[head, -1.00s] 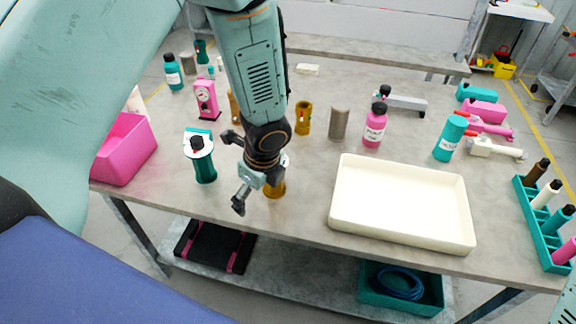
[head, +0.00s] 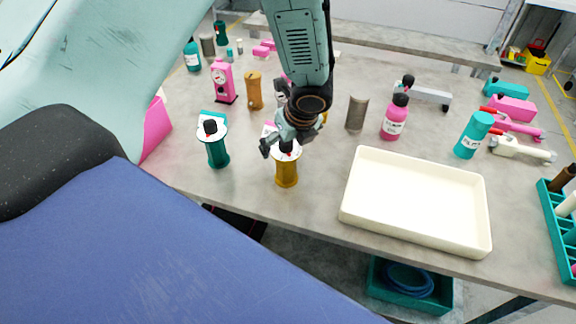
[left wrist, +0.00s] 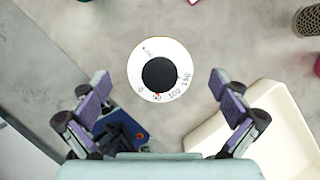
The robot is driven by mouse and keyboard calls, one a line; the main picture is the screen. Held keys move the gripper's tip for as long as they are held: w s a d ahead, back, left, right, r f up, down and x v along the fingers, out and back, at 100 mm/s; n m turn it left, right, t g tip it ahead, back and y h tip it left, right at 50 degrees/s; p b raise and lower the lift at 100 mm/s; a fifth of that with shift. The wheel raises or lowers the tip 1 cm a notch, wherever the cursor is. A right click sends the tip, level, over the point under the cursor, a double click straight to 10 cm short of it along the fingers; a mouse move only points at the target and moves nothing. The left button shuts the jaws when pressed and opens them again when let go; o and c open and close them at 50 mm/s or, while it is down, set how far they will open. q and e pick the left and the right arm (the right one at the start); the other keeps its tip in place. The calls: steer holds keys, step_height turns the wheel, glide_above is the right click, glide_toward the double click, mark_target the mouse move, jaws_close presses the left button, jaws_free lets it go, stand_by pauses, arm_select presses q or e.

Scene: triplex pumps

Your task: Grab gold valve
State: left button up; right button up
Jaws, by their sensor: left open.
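The gold valve (head: 287,172) stands upright near the front edge of the table, with a white dial and black knob on top. My left gripper (head: 285,140) is above it and hides part of its top. In the left wrist view the round white dial with the black knob (left wrist: 160,74) lies between and a little ahead of the spread fingers of my left gripper (left wrist: 160,88). The gripper is open and empty. I cannot tell the exact height gap. My right gripper is not in view.
A teal valve (head: 216,150) stands left of the gold one. A cream tray (head: 415,243) lies to the right.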

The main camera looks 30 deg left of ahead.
arm_select(q)
steer(key=shift+x, duration=1.2)
steer(key=shift+d+r, duration=0.15)
steer(key=shift+r, duration=0.1)
steer(key=shift+c, duration=0.6)
steer(key=shift+a+f, duration=0.2)
steer(key=shift+a, duration=0.1)
steer(key=c, duration=0.5)
steer(key=shift+d+r, duration=0.2)
steer(key=shift+d, duration=0.05)
steer(key=c, duration=0.5)
steer(key=shift+w+a+f, duration=0.1)
steer(key=shift+a, duration=0.1)
steer(key=c, duration=0.5)
steer(key=shift+c, duration=1.4)
steer(key=shift+d, duration=0.15)
